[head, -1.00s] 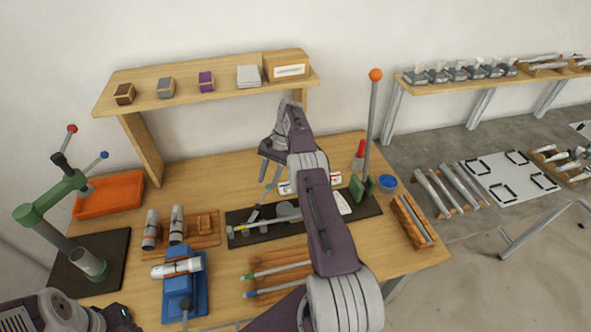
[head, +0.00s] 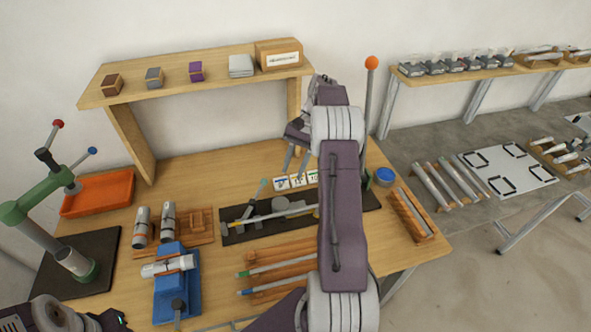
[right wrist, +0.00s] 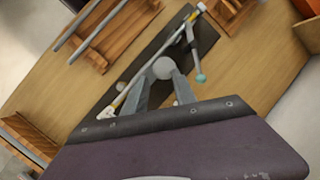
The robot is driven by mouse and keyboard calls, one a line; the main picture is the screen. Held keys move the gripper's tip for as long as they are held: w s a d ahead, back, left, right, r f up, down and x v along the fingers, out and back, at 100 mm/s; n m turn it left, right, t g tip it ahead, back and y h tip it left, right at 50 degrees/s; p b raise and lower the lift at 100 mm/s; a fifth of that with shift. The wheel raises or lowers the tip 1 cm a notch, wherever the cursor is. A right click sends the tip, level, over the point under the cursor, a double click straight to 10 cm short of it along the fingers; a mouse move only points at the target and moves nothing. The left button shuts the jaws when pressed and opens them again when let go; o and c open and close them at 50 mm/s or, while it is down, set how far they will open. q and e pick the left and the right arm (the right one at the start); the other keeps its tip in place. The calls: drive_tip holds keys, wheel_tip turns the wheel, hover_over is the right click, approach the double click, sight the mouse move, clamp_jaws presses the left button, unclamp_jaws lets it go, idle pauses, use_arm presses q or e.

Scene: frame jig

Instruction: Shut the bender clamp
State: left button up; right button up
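The bender has a black base plate (head: 232,238) on the workbench, with a round grey die (head: 280,204) and a tube (head: 250,222) with a yellow band lying along it. Its clamp lever has a teal tip (head: 263,184) and stands tilted up near the plate's left part; the tip also shows in the right wrist view (right wrist: 201,78). A tall bender handle has an orange ball (head: 371,62). My right gripper (head: 296,162) is above and right of the lever tip, apart from it. Its fingers are spread and empty. My left gripper is out of view.
A blue vise (head: 176,290) and tube blocks (head: 168,222) stand left of the bender. Tubes on a wooden rack (head: 280,262) lie in front. A wooden shelf (head: 180,84) spans the back.

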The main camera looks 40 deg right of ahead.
drive_tip(key=shift+s+d+r, duration=0.1)
drive_tip(key=shift+s+r, duration=0.1)
